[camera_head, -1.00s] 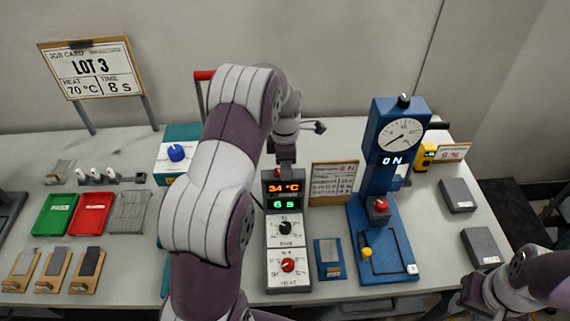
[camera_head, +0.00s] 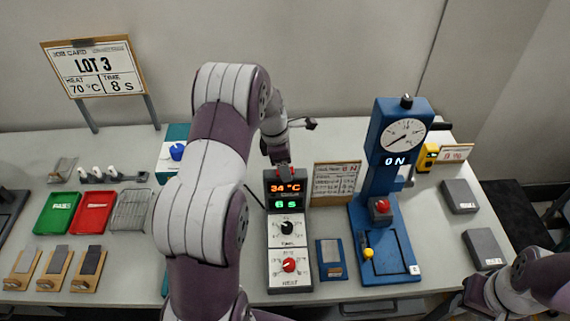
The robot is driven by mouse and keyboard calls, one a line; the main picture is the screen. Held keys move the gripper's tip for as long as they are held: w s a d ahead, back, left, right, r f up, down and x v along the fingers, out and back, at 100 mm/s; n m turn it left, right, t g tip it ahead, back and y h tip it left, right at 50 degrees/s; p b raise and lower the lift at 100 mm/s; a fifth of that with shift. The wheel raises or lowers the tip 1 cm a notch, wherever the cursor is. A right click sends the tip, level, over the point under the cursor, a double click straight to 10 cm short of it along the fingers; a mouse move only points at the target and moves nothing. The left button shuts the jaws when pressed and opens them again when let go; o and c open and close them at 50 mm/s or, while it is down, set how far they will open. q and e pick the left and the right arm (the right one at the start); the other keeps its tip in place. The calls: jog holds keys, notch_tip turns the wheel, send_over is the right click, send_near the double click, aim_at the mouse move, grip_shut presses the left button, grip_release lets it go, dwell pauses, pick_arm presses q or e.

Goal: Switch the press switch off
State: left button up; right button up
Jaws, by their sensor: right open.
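The blue press (camera_head: 388,150) stands right of the middle, with a round dial on top and a display reading ON. A red button on a grey block (camera_head: 381,206) sits on its front, and a yellow knob (camera_head: 368,253) is on its base at the left. I cannot tell which of these is the switch. My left gripper (camera_head: 281,169) is small and dark behind the top of the controller box, left of the press and apart from it; its jaws are unclear. My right gripper (camera_head: 474,293) is open and empty at the lower right, below the press's right side.
The controller box (camera_head: 288,228) shows 34 °C and 6 s, with black and red knobs. A small blue block (camera_head: 330,259) lies between it and the press. Grey boxes (camera_head: 460,196) lie at right. Green (camera_head: 57,213) and red trays (camera_head: 93,212) are at left.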

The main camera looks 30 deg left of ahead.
pick_arm(q)
jog(key=r, duration=0.2)
jog(key=r+b, duration=0.1)
jog(key=r, duration=0.1)
jog(key=a+r, duration=0.1)
jog(key=r, duration=0.2)
jog(key=shift+s+a+b, duration=0.1)
jog(key=shift+s+b, duration=0.2)
jog(key=shift+b, duration=0.05)
notch_tip(320, 180, up, 5)
jog(key=p, duration=0.4)
send_over(277, 172)
jog(key=shift+a+r, duration=0.15)
jog(key=shift+r, duration=0.1)
